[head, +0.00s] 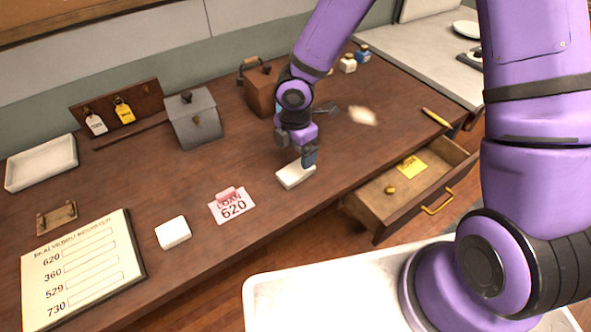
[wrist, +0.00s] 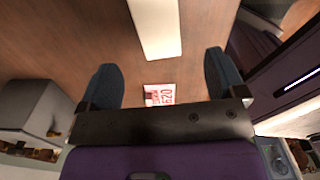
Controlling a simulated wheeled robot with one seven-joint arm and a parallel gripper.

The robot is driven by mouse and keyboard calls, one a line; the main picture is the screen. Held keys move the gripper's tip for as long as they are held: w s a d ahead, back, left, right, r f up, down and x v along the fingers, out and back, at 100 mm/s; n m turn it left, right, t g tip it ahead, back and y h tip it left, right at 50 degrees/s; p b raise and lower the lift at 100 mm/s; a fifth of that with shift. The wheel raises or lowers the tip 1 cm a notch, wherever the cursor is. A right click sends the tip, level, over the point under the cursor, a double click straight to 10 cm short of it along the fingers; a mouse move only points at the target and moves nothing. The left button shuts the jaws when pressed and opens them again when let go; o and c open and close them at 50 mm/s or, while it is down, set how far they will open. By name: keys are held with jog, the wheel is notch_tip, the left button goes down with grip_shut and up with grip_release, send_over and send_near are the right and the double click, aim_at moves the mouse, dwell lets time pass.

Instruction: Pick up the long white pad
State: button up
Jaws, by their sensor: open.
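The long white pad (head: 294,177) lies flat on the brown desk, near its front edge, left of the open drawer. My gripper (head: 300,154) is just above and behind the pad in the head view, with its fingers pointing down. In the wrist view the pad (wrist: 155,28) runs off the top edge, lined up with the gap between the fingers. My gripper (wrist: 162,72) is open, with its two blue fingers wide apart and nothing between them. One finger hides a little of the pad's far end in the head view.
The open drawer (head: 412,192) juts out at right. A grey box (head: 194,118) and wooden box (head: 262,90) stand behind. The desk between is mostly clear.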

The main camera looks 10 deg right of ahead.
aim_at(296, 170)
jog(key=shift+w+d+f, duration=0.1)
jog(key=shift+f, duration=1.85)
jog(key=shift+w+f, duration=0.1)
jog(key=shift+f, duration=1.8)
jog(key=shift+c, duration=0.2)
jog(key=c, duration=1)
